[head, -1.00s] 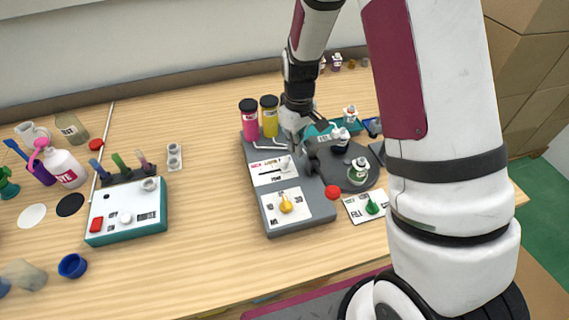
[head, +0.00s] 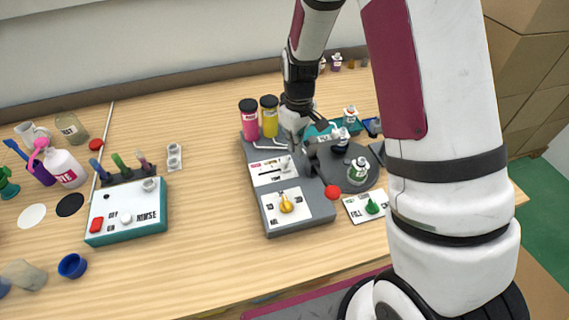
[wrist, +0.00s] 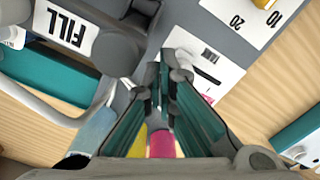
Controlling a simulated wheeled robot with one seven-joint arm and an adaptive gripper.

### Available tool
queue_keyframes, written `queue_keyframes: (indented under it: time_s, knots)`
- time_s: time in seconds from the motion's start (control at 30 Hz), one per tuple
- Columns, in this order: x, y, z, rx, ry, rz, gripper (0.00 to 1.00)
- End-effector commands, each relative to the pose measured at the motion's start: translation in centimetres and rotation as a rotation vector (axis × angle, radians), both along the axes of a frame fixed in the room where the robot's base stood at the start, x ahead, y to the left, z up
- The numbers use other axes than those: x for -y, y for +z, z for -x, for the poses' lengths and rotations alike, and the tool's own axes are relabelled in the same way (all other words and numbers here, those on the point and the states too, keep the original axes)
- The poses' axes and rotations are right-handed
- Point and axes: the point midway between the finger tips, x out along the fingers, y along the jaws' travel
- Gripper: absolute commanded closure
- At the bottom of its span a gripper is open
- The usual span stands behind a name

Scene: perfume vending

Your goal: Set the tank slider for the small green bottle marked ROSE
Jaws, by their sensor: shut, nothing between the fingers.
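The grey filling machine (head: 300,222) has a white tank panel (head: 269,172) with a dark slot and a small grey slider knob (head: 285,163) near its right end. The panel also shows in the wrist view (wrist: 226,77), with the knob not clearly seen. My gripper (head: 313,163) is just right of the panel, apart from the knob as far as I can tell; in the wrist view its fingertips (wrist: 163,68) are together and empty beside the panel. A small green bottle (head: 357,169) with a pale cap stands on the dark round plate; its label is too small to read.
Pink (head: 249,122) and yellow (head: 270,117) tanks stand behind the panel. A yellow knob (head: 286,205) is in front of it and a red button (head: 332,192) to the right.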

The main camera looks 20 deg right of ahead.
Motion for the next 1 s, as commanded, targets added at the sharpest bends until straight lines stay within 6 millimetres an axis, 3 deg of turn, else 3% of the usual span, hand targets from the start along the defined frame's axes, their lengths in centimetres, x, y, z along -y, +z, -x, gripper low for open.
queue_keyframes:
  time_s: [1.0]
  knots:
    - [0.0,-2.7,0.0,-0.001,0.0,0.0,1.0]
